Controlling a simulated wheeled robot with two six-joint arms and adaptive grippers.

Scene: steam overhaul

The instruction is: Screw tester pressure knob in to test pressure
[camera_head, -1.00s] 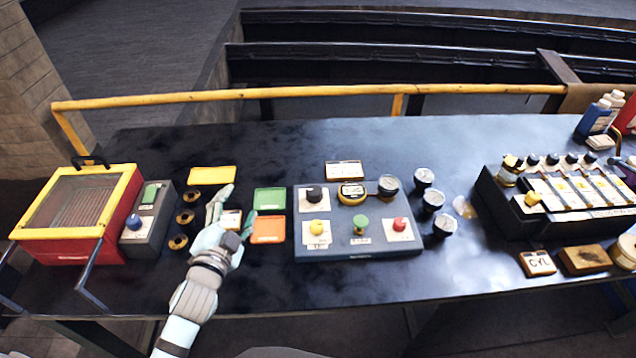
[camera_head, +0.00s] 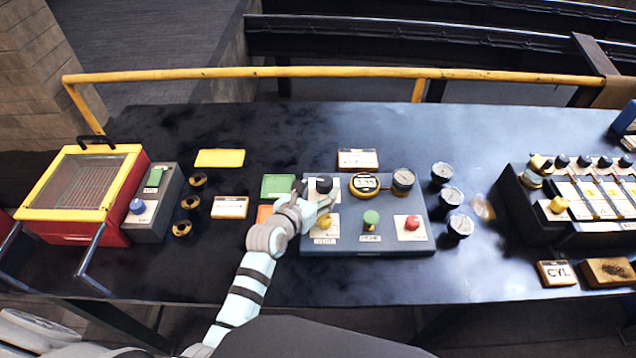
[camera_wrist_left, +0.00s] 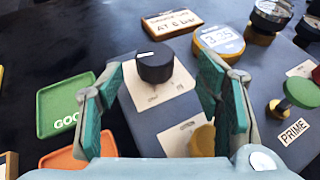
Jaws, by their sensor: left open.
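The tester (camera_head: 345,244) is a dark grey box on the bench. Its black knob (camera_head: 320,183) with a white pointer line sits on a white plate at the upper left. The black knob also shows in the left wrist view (camera_wrist_left: 155,67). My left gripper (camera_head: 314,195) is open over the tester's left side. In the left wrist view, its two green-padded fingers stand on either side of the knob, apart from it. The digital gauge (camera_head: 365,183) beside the knob shows digits around 3.35. My right gripper is not in view.
The tester also carries a yellow knob (camera_head: 325,221), a green PRIME knob (camera_head: 371,217), a red knob (camera_head: 413,222) and a dial gauge (camera_head: 403,178). A green tray (camera_head: 276,185) and an orange tray (camera_head: 265,213) lie to its left. Loose gauges (camera_head: 452,197) stand to its right.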

